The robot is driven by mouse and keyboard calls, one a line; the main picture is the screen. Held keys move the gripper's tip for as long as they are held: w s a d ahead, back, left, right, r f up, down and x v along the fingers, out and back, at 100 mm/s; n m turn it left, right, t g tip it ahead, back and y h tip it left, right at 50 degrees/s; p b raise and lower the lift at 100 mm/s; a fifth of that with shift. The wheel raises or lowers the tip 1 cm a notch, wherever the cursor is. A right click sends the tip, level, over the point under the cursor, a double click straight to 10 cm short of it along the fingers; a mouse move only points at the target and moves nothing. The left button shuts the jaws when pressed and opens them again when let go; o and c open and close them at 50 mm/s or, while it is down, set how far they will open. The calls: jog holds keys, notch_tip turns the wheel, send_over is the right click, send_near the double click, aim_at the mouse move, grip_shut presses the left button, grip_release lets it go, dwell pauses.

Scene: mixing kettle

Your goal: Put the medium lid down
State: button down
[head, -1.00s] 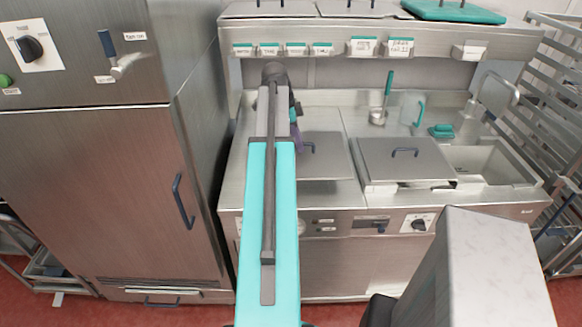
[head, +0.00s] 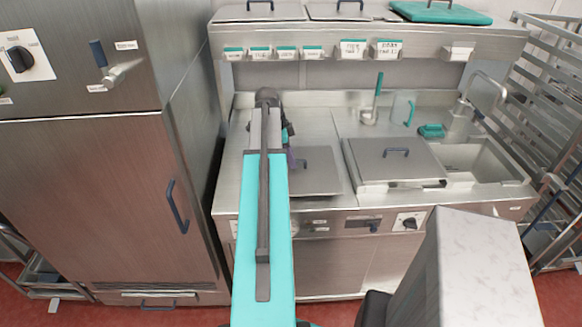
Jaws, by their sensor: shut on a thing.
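The medium lid (head: 317,176) is a flat grey metal plate with a dark blue handle (head: 302,164). In the head view it is level at the left part of the steel worktop, left of the larger lidded basin. My gripper (head: 293,161) is at the lid's handle and shut on it. My turquoise arm reaches forward and hides the left side of the lid and most of my gripper. I cannot tell whether the lid touches the worktop or hangs just above it.
A larger lid (head: 393,160) covers the basin to the right, with a sink (head: 470,162) beyond it. A shelf (head: 370,33) with several lids runs above. A tall steel cabinet (head: 90,200) stands close at left. Bare worktop (head: 310,122) shows behind the medium lid.

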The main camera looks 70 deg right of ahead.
jog(key=shift+f+p, duration=0.65)
jog(key=shift+f, duration=1.2)
jog(key=shift+f, duration=0.1)
jog(key=c, duration=1.8)
grip_release()
jog(key=shift+c, duration=0.2)
jog(key=shift+w+r, duration=0.1)
jog(key=shift+r, duration=0.15)
jog(key=b+v, duration=0.3)
jog(key=v, duration=0.7)
jog(key=shift+v, duration=0.85)
jog(key=shift+r, duration=0.15)
